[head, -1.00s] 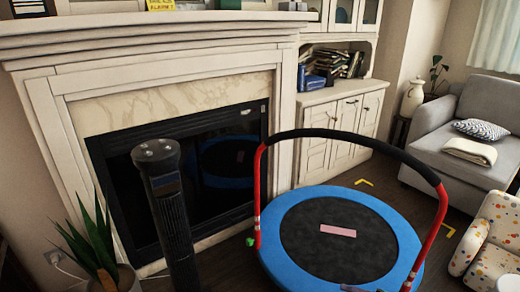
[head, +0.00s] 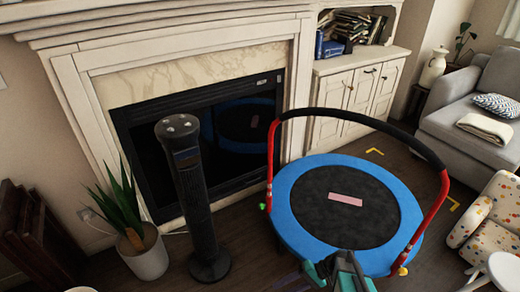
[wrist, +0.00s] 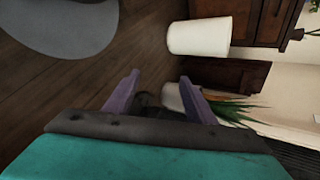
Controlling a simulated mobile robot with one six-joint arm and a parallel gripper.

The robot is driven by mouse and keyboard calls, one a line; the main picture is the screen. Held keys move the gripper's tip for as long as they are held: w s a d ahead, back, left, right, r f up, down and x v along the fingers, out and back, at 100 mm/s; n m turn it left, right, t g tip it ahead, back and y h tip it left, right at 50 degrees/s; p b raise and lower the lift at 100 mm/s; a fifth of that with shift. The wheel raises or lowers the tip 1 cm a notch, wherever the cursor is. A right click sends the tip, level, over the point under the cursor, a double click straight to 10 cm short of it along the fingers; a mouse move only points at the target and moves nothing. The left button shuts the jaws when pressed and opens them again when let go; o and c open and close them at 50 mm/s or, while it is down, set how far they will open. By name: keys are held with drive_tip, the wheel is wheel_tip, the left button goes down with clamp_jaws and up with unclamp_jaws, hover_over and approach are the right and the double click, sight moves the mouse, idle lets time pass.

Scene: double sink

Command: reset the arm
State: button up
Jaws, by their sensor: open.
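My gripper (wrist: 158,92) shows in the wrist view with its two purple fingers spread apart and nothing between them. Beyond the fingers are the dark wood floor and a potted plant, at a distance. In the head view, part of my arm (head: 340,272) shows at the bottom edge, in front of the trampoline; the fingertips are not clear there.
A blue trampoline (head: 292,222) with a red and black handlebar stands right of centre. A black tower fan (head: 196,205) and a potted plant (head: 147,258) stand before the fireplace (head: 200,85). A grey sofa (head: 455,125) and a spotted chair (head: 490,212) are at right.

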drive_tip(key=s+a+r+n+g+h+p, duration=0.2)
drive_tip(key=s+g+h+p, duration=0.3)
drive_tip(key=s, duration=0.8)
drive_tip(key=s+d+f+m+t+h, duration=0.1)
drive_tip(key=s+d+t+h, duration=0.1)
drive_tip(key=d+h, duration=0.4)
drive_tip(key=d, duration=0.3)
drive_tip(key=shift+f+m, duration=0.2)
drive_tip(key=shift+m, duration=0.2)
drive_tip(key=shift+s+r, duration=0.35)
drive_tip(key=shift+c, duration=0.4)
idle(0.4)
